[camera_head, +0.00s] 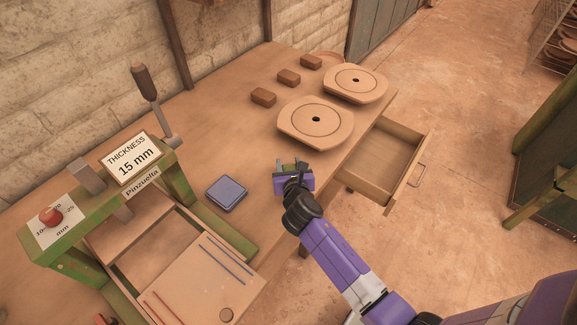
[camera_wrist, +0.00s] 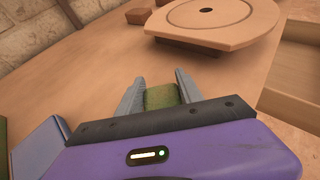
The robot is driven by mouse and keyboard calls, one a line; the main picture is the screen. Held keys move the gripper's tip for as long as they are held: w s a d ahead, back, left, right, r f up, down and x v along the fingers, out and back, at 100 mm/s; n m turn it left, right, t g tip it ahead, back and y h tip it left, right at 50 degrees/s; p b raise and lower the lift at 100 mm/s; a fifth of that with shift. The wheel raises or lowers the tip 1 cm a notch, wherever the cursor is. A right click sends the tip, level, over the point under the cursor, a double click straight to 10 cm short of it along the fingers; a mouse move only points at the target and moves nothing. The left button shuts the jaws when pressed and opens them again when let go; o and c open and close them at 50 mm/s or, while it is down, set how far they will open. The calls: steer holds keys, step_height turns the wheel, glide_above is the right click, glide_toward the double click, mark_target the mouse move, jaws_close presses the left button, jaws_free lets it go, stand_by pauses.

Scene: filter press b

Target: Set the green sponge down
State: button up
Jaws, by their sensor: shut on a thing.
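My gripper (camera_wrist: 162,92) is shut on the green sponge (camera_wrist: 162,95), which sits between its two grey fingers in the wrist view. In the head view my gripper (camera_head: 290,168) is over the right part of the wooden table (camera_head: 215,120), near its front edge, and only a little green of the sponge shows there. Whether the sponge touches the table top is hard to tell. A blue square pad (camera_head: 227,192) lies on the table to the left of my gripper.
Two round wooden discs (camera_head: 315,122) (camera_head: 355,84) and several brown blocks (camera_head: 264,97) stand behind. An open, empty drawer (camera_head: 385,160) juts out at right. A green press (camera_head: 110,195) with a "15 mm" sign stands at left. Table top between pad and blocks is clear.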

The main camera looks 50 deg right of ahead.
steer(key=shift+f, duration=0.25)
steer(key=o, duration=1.4)
steer(key=shift+c, duration=0.2)
